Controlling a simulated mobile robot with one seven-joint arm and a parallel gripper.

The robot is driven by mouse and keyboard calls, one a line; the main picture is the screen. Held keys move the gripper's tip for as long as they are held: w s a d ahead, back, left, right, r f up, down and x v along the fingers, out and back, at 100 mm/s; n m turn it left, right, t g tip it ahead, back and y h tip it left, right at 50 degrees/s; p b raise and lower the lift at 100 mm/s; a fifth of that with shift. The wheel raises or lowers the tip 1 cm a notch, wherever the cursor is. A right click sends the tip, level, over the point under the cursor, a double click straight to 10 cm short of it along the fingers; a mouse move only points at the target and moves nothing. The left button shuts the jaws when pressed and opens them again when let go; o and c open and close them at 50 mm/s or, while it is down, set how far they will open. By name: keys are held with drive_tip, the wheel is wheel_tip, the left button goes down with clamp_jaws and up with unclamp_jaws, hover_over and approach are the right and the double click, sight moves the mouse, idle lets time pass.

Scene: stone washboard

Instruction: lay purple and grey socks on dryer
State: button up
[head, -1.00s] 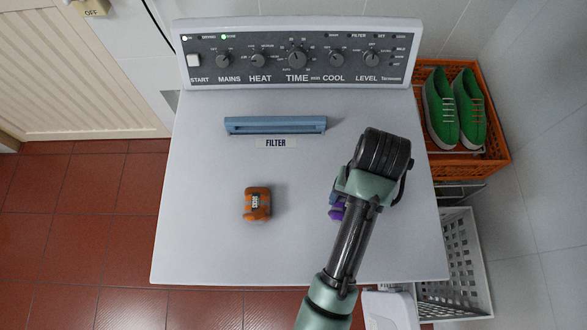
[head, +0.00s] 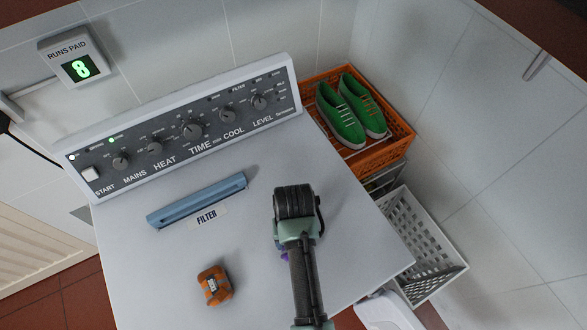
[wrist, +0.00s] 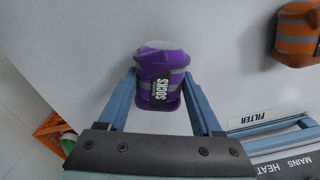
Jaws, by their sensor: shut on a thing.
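The purple and grey socks (wrist: 160,84) are a rolled bundle with a black SOCKS label, seen between my fingers in the wrist view. My gripper (wrist: 158,76) is shut on them, one blue finger on each side. In the head view only a purple sliver of the bundle (head: 284,255) shows beside my wrist, which hides the rest. The dryer (head: 170,270) has a pale flat top, and the bundle is over its right part. I cannot tell whether the bundle touches the top.
An orange and grey sock bundle (head: 214,286) lies on the dryer top, left of my arm. A blue filter handle (head: 197,201) is behind it. Green shoes (head: 350,112) sit in an orange crate (head: 395,132) at right, near a white basket (head: 425,250). Bare top surrounds my gripper.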

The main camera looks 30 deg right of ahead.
drive_tip(key=shift+f, duration=0.9)
drive_tip(key=shift+f, duration=0.1)
drive_tip(key=o, duration=1.4)
drive_tip(key=shift+c, duration=0.2)
wheel_tip(320, 180, up, 12)
drive_tip(key=shift+w+r, duration=0.1)
drive_tip(key=shift+r, duration=0.1)
